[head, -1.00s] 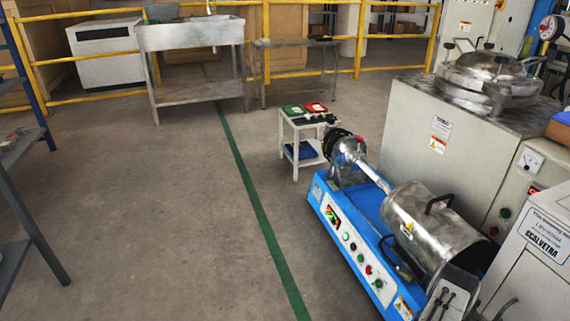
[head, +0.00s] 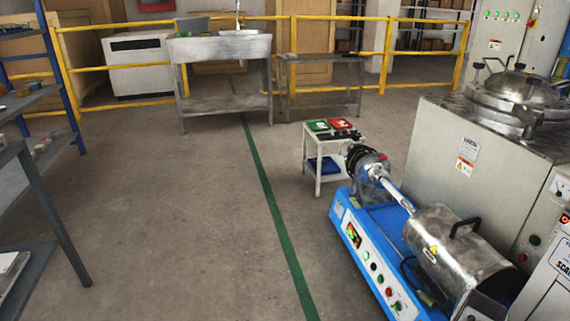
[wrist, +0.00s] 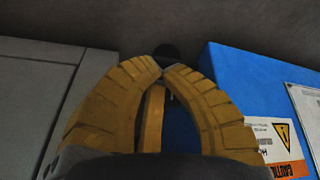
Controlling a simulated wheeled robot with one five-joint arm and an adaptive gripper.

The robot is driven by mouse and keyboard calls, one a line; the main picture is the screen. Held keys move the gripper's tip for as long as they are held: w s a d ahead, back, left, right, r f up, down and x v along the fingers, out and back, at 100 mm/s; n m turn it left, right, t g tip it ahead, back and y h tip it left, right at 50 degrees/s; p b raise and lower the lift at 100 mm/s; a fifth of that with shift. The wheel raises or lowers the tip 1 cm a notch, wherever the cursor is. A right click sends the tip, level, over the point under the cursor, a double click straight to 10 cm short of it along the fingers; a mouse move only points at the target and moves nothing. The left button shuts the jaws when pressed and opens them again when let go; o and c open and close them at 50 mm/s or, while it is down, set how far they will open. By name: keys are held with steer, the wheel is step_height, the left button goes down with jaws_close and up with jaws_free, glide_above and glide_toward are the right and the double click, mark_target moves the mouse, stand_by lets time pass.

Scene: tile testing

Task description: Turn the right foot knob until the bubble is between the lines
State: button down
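My gripper (wrist: 161,72) shows in the wrist view as yellow ribbed fingers that arch inward, with their tips together. I see nothing held between them. A small dark round thing (wrist: 167,51) lies just beyond the tips; I cannot tell what it is. No foot knob, bubble or level lines can be made out in either view. My gripper does not show in the head view.
A blue machine with a metal drum (head: 455,250) stands at the lower right, beside a large grey cabinet (head: 430,150). A small white trolley (head: 318,160) is behind it. Shelves (head: 40,165) stand at left. The floor (head: 180,220) between is clear.

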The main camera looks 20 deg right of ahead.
step_height(320, 180, up, 6)
steer(key=p, duration=0.4)
steer(key=shift+f, duration=0.1)
